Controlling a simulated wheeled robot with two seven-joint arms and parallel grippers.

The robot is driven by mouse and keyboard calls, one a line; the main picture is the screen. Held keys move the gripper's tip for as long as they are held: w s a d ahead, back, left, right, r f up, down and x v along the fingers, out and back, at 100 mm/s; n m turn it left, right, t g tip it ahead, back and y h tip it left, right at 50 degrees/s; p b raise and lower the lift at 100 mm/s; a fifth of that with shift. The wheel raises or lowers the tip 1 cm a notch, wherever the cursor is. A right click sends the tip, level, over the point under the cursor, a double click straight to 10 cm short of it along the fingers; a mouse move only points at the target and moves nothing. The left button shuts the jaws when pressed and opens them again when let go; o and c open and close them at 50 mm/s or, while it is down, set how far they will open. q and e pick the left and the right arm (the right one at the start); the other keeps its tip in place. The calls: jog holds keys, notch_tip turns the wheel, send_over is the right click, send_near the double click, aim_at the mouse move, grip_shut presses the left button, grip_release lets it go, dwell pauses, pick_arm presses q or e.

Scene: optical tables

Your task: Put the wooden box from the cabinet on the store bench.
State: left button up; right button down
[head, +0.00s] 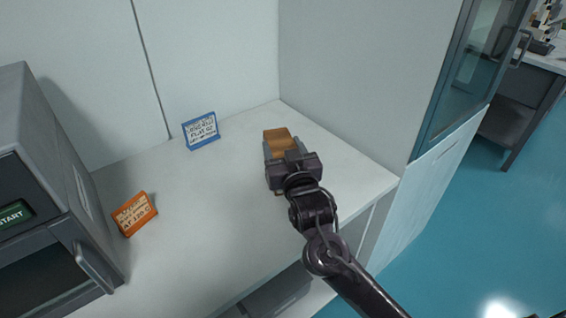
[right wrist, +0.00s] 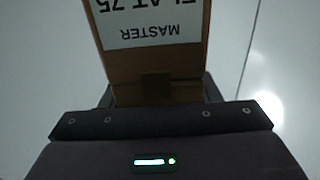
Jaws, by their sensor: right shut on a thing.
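The wooden box (head: 279,136) is a small brown block at the far right part of the white bench top (head: 190,205). My right gripper (head: 283,150) is shut on it, with its fingers on either side. In the right wrist view the box (right wrist: 150,75) sits between the fingers, with a white label reading "MASTER" and "FLAT 75" upside down. The gripper hides the near end of the box, and I cannot tell whether the box touches the bench top or hangs just above it. My left gripper is not in view.
A blue-framed sign (head: 201,131) stands near the back wall, and an orange sign (head: 134,215) stands at the left. A grey machine (head: 45,180) with a START display fills the left end. A tall grey panel and a glass door (head: 462,80) are at the right. The bench middle is clear.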

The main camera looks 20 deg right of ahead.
jog(key=shift+f, duration=2.2)
jog(key=shift+f, duration=0.15)
jog(key=shift+c, duration=2.4)
grip_release()
jog(key=shift+s, duration=0.4)
jog(key=s+b, duration=0.1)
jog(key=s, duration=1)
jog(key=shift+s+a+b, duration=0.15)
jog(key=shift+a+b, duration=0.1)
jog(key=shift+b, duration=0.05)
jog(key=shift+s, duration=0.1)
